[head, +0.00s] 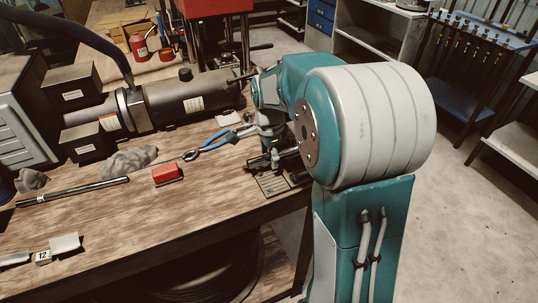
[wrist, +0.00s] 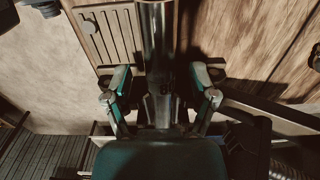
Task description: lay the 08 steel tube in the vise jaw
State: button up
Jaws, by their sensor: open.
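A shiny steel tube (wrist: 157,45) runs down from the top of the wrist view between the two fingers of my gripper (wrist: 160,88). The fingers are spread wide, with a gap to the tube on each side. I cannot read a number on this tube. In the head view my gripper (head: 272,155) points down at the bench's right end, over dark metal parts there. My arm hides much of that spot, so I cannot tell the vise jaw apart or how the tube rests in it. Another long dark tube (head: 72,191) lies at the bench's left.
A slotted plate (head: 272,186) lies by the bench edge under my gripper. Blue-handled pliers (head: 215,140), a red block (head: 167,174), a grey rag (head: 128,159) and a "12" tag (head: 42,257) lie on the bench (head: 190,205). A large cylindrical machine (head: 185,101) stands behind.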

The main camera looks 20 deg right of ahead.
notch_tip(320, 180, up, 12)
jog(key=f, duration=0.1)
jog(key=s+a+n+t, duration=0.2)
jog(key=s+a+n, duration=0.2)
jog(key=s+n, duration=0.5)
jog(key=s+a+f+n+t, duration=0.1)
jog(key=s+a+n+t, duration=0.2)
jog(key=s+n, duration=0.6)
jog(key=s+a, duration=0.2)
jog(key=s, duration=0.1)
jog(key=shift+s+a+t, duration=0.15)
jog(key=shift+t, duration=0.15)
dwell(0.6)
